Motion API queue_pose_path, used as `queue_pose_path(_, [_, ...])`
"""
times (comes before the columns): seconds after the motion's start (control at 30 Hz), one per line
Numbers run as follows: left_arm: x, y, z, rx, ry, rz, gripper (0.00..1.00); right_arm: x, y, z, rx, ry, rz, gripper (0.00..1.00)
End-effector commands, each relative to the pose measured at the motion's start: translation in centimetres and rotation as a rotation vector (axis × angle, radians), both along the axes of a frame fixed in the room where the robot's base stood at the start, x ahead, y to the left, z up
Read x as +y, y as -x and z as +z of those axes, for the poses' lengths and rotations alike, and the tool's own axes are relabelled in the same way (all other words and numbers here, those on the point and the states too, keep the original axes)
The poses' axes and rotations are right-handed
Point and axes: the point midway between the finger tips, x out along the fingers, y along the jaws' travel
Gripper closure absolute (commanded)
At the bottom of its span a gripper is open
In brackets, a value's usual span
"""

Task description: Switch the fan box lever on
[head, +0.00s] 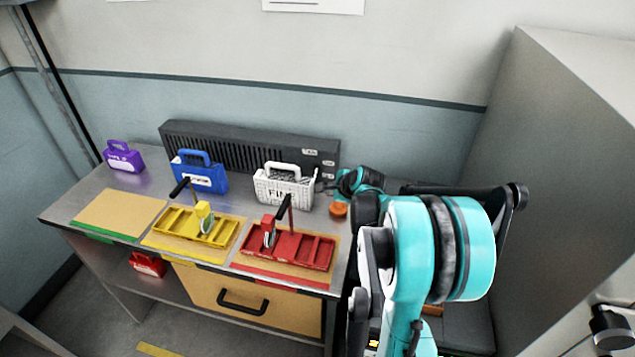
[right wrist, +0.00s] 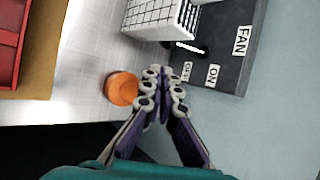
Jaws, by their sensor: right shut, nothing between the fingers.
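The fan box (head: 250,148) is a long dark grey box with a slatted front, standing along the wall at the back of the table. In the right wrist view its end (right wrist: 240,68) carries FAN, ON and OFF labels. The lever (right wrist: 190,47) shows there as a short white bar with a dark part beside it, close to the white basket; its exact setting is hard to tell. My right gripper (right wrist: 165,82) is shut and empty, its fingertips just short of the OFF label; contact is not clear. In the head view my right arm partly hides it. My left gripper is not in view.
A white basket (head: 283,188) stands right beside the lever end. An orange round knob or cap (right wrist: 122,88) is left of my fingers. Blue (head: 199,176) and purple (head: 123,158) baskets, a yellow tray (head: 190,228) and a red tray (head: 310,250) occupy the table.

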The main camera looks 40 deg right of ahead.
Motion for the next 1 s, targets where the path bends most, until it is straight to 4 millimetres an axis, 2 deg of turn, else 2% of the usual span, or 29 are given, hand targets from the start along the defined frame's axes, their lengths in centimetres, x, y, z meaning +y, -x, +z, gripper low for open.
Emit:
queue_pose_path(0.1, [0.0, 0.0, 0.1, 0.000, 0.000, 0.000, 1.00, -1.0, -0.1, -0.3, -0.013, -0.028, -0.037, 1.00])
queue_pose_path(0.5, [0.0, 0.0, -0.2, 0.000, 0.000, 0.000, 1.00, -1.1, -0.5, -0.8, -0.013, -0.030, -0.037, 1.00])
queue_pose_path(1.0, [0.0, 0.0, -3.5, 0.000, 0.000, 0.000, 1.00, -2.4, -6.2, -6.4, -0.012, -0.028, -0.036, 1.00])
